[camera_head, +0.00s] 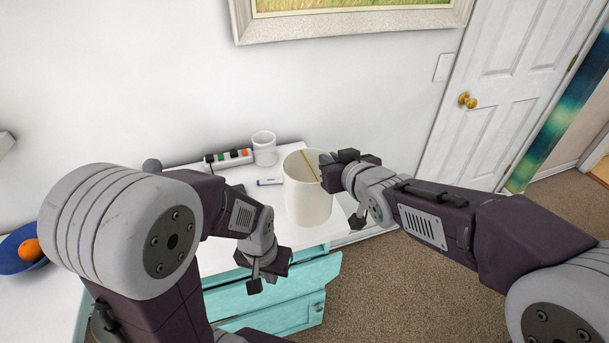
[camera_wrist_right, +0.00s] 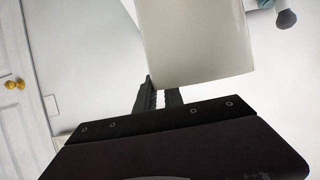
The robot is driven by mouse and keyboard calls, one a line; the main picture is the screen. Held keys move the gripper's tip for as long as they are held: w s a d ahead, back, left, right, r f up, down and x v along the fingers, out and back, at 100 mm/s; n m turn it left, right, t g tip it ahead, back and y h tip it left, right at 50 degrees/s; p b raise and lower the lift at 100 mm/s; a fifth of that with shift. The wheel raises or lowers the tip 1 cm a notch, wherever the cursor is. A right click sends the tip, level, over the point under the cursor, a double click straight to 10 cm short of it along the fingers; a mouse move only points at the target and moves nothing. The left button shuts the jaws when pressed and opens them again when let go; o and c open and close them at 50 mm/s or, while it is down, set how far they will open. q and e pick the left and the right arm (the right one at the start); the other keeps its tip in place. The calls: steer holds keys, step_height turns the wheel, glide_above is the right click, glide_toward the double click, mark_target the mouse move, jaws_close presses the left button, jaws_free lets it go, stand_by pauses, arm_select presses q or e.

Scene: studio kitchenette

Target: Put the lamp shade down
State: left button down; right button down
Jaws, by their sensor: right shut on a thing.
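The lamp shade (camera_head: 306,200) is a cream-white, open-topped cylinder at the right end of the white cabinet top in the head view. A thin yellowish line shows inside its opening. My right gripper (camera_head: 329,170) is at the shade's right upper rim and is shut on its wall. In the right wrist view the shade (camera_wrist_right: 195,40) fills the top middle, with the gripper fingers (camera_wrist_right: 159,97) at its edge. I cannot tell whether its base touches the cabinet top. My left gripper (camera_head: 263,272) hangs empty in front of the cabinet, its fingers apart.
A power strip (camera_head: 228,158), a small white cup (camera_head: 264,148) and a blue-and-white marker (camera_head: 270,182) are on the cabinet top (camera_head: 240,176), left of the shade. A teal drawer (camera_head: 275,291) stands open below. A blue bowl with an orange (camera_head: 30,250) is far left.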

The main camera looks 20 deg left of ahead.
mark_target(316, 169)
steer(key=x, duration=0.7)
steer(key=shift+s+a+f, duration=0.1)
steer(key=shift+a+f, duration=0.2)
steer(key=shift+f, duration=0.15)
steer(key=shift+a+f, duration=0.15)
step_height(316, 169, down, 3)
steer(key=shift+f, duration=0.5)
steer(key=shift+f, duration=0.2)
steer(key=c, duration=1.5)
jaws_free()
steer(key=shift+o, duration=0.2)
